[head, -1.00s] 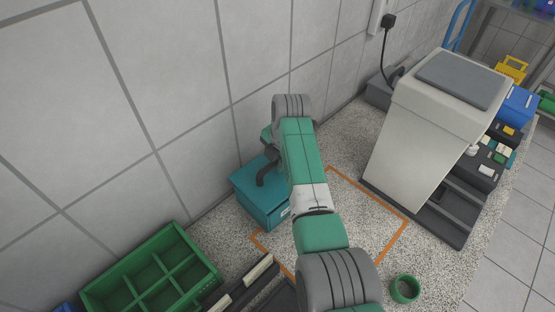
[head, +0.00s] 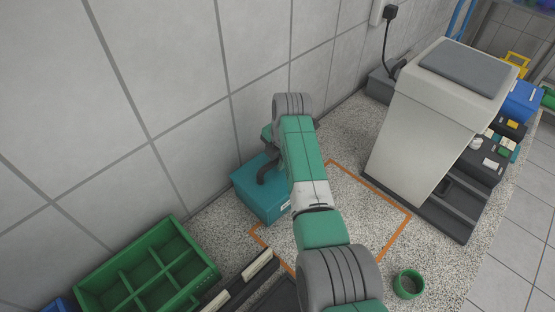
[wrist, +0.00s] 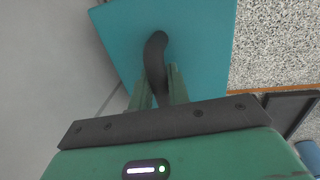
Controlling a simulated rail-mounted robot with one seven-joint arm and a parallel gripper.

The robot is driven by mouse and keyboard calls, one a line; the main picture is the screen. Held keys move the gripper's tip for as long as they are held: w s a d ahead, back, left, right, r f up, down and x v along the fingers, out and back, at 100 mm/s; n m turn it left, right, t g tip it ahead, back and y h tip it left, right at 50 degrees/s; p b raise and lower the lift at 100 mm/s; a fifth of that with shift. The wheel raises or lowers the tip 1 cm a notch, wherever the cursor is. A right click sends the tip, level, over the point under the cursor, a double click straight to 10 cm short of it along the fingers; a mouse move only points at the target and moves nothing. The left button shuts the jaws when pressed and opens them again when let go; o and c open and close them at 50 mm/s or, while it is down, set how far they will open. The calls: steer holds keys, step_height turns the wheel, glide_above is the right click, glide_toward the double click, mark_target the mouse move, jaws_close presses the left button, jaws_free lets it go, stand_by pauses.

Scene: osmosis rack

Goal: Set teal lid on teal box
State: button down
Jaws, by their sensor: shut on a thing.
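The teal box (head: 262,205) stands on the speckled counter against the tiled wall, partly hidden by my arm in the head view. The teal lid (head: 249,173) lies level over the top of the box. I cannot tell whether any gap is left between them. The lid's dark curved handle (head: 268,170) stands up from it. In the wrist view the flat teal lid (wrist: 205,45) fills the upper middle, and my gripper (wrist: 158,75) is shut on the handle (wrist: 155,55). My fingertips are hidden behind my arm in the head view.
An orange outline (head: 385,241) marks the counter right of the box, mostly bare inside. A green divided tray (head: 150,268) is at the lower left. A white machine (head: 425,125) stands at the right. A green ring (head: 408,284) lies at the front.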

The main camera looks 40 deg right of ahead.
steer(key=shift+d+f, duration=0.1)
steer(key=c, duration=1.3)
jaws_free()
steer(key=shift+o, duration=0.2)
step_height(320, 180, up, 8)
steer(key=s+p, duration=0.1)
steer(key=p, duration=0.1)
steer(key=shift+s+f, duration=0.2)
steer(key=shift+s, duration=0.05)
